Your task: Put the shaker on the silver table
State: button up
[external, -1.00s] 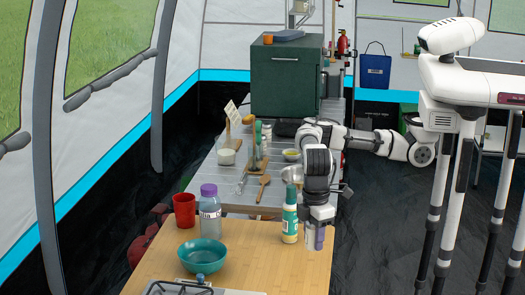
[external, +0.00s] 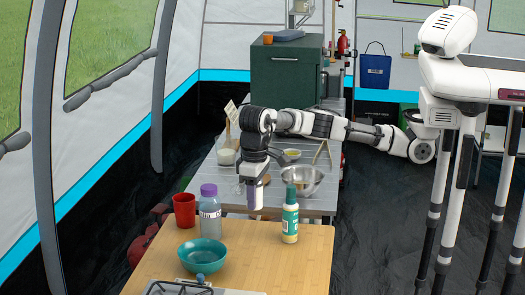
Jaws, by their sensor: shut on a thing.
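In the picture the shaker appears over the near part of the silver table (external: 216,190), the grey slatted table behind the wooden one. Its lower end shows near that table's front edge. I cannot tell whether it touches the surface.
A metal bowl (external: 302,182) stands on the silver table, right of my gripper. On the wooden table (external: 285,262) stand a green-capped bottle (external: 290,218), a purple-capped bottle (external: 210,215), a red cup (external: 184,211) and a teal bowl (external: 202,256). A green cabinet (external: 287,82) stands behind.

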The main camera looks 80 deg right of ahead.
aim_at(254, 269)
jog(key=f+p, duration=0.1)
jog(key=f, duration=0.9)
jog(key=f+p, duration=0.2)
jog(key=f, duration=0.7)
jog(key=shift+w+d+f, duration=0.1)
jog(key=shift+w+f, duration=0.1)
jog(key=shift+f, duration=0.2)
jog(key=shift+f, duration=0.2)
jog(key=o, duration=1.1)
notch_tip(254, 269, up, 12)
jog(key=b, duration=0.2)
jog(key=shift+r+b, duration=0.25)
jog(key=shift+b, duration=0.15)
